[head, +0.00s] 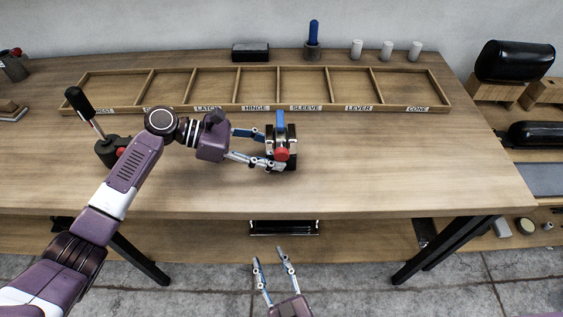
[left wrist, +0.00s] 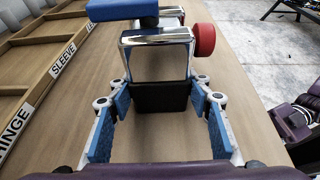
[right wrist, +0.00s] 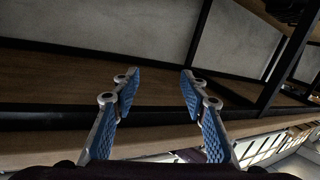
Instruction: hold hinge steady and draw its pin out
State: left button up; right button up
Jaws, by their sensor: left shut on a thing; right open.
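The hinge (head: 292,140) stands on the workbench near its middle, with chrome plates and a black block at its base; its chrome body fills the upper middle of the left wrist view (left wrist: 158,40). It has a red round knob (head: 281,154) on the side facing the bench's front edge and a blue bar (head: 280,121) on top. I cannot tell how far the pin sits inside. My left gripper (head: 268,149) comes in from the left, shut on the hinge's black block (left wrist: 160,97), one finger on each side. My right gripper (head: 268,254) is open and empty, below the bench's front edge.
A labelled wooden tray (head: 435,96) with several compartments lies behind the hinge. A black-handled tool (head: 90,112) stands at the left, behind my left arm. White cylinders (head: 387,50) and a blue-handled tool (head: 313,35) stand at the back. The bench right of the hinge is clear.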

notch_tip(320, 180, up, 13)
jog(key=m+t+h, duration=0.1)
jog(key=m+t, duration=0.1)
jog(key=t, duration=0.2)
jog(key=m+t+h, duration=0.3)
jog(key=m+h, duration=0.1)
send_near(281, 158)
jog(key=shift+h, duration=0.5)
jog(key=x, duration=0.7)
jog(key=shift+a+r, duration=0.15)
jog(key=shift+x, duration=0.75)
grip_shut()
